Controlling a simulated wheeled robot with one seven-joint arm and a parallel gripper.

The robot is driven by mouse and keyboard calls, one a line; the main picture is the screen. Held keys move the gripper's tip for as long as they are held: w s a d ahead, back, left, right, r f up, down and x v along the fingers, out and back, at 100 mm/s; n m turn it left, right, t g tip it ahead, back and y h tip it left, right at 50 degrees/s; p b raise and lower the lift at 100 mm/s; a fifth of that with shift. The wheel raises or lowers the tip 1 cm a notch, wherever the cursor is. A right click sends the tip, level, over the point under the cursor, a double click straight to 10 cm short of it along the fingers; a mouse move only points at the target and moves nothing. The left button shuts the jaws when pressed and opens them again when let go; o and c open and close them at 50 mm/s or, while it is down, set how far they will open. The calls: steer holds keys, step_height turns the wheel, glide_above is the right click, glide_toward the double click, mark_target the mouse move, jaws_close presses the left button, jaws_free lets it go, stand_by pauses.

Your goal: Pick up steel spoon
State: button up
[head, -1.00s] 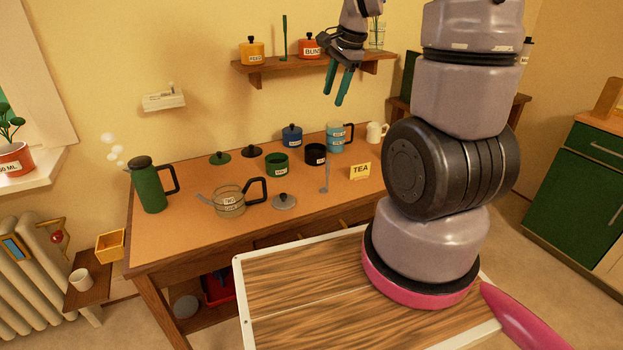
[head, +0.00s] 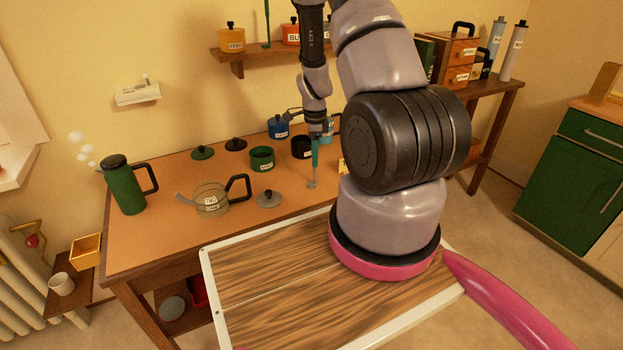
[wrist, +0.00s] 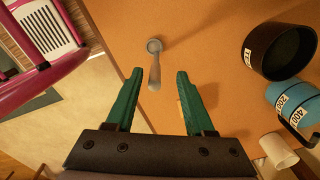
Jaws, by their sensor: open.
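The steel spoon (wrist: 154,66) lies on the desk's orange top in the wrist view, its round bowl away from me and its handle running back toward my gripper. In the head view its bowl (head: 311,184) shows just below my gripper, and the rest is mostly hidden. My gripper (wrist: 158,72) is open, with its green fingers on either side of the spoon's line and nothing held. In the head view my gripper (head: 315,160) points down over the desk near the spoon. I cannot tell its exact height above the desk.
A black cup (wrist: 280,50) and a blue measuring cup (wrist: 293,101) stand to the right in the wrist view. The desk's front left (head: 150,245) is clear.

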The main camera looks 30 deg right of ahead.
mark_target(315, 169)
steer(key=f, duration=0.5)
steer(key=shift+s+f, duration=0.3)
steer(key=shift+f, duration=0.05)
jaws_close()
